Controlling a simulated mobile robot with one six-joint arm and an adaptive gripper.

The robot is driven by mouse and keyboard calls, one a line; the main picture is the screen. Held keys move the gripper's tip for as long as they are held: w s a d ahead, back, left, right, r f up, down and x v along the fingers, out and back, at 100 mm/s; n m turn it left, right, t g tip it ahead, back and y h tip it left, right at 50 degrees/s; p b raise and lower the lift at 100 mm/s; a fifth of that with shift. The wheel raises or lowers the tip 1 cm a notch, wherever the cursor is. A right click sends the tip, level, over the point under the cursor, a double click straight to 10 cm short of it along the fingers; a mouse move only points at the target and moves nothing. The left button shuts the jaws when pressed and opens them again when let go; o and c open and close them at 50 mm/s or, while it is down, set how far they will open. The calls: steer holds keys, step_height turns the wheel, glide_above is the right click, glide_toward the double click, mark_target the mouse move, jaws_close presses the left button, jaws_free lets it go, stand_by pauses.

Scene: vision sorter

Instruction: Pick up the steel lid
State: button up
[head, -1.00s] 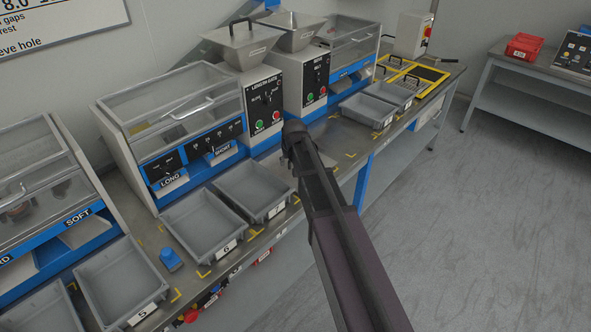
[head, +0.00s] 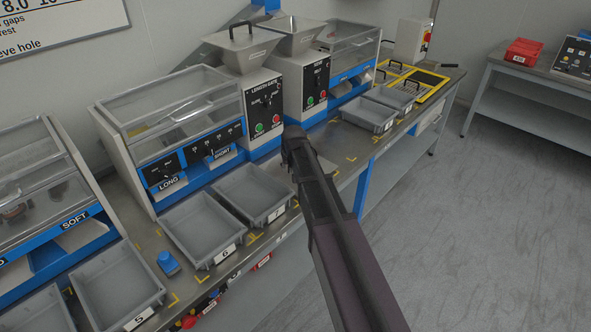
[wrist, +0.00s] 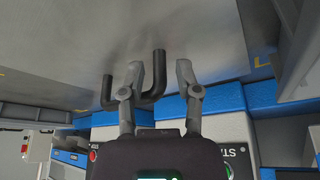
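A black U-shaped handle (wrist: 158,75) stands over a flat grey metal surface in the wrist view. My gripper (wrist: 158,70) is open. One end of the handle shows between the fingers, and the left finger covers part of its bar; contact cannot be judged. In the head view my gripper (head: 291,162) is low over the bench in front of the hopper machines, and my arm hides the handle there.
The long bench carries grey trays (head: 202,228), a LENGTH GATE machine (head: 266,105) with a hopper and black-handled top, and clear-covered sorters (head: 180,110). A blue object (head: 168,263) sits between trays. A yellow frame (head: 430,85) is at the far end. Floor is open at right.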

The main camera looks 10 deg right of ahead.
jaws_close()
steer(key=shift+r, duration=0.15)
step_height(320, 180, up, 3)
steer(key=p, duration=0.3)
steer(key=shift+r+p, duration=0.2)
steer(key=shift+p, duration=0.1)
steer(key=s+d+r+p, duration=0.1)
steer(key=s+d, duration=0.8)
steer(key=s, duration=0.3)
steer(key=shift+s+d+r, duration=0.2)
steer(key=shift+s+d, duration=0.1)
steer(key=shift+s, duration=0.1)
steer(key=shift+r+p, duration=0.1)
steer(key=shift+p, duration=0.2)
step_height(320, 180, up, 28)
steer(key=p, duration=2.8)
steer(key=shift+r, duration=0.25)
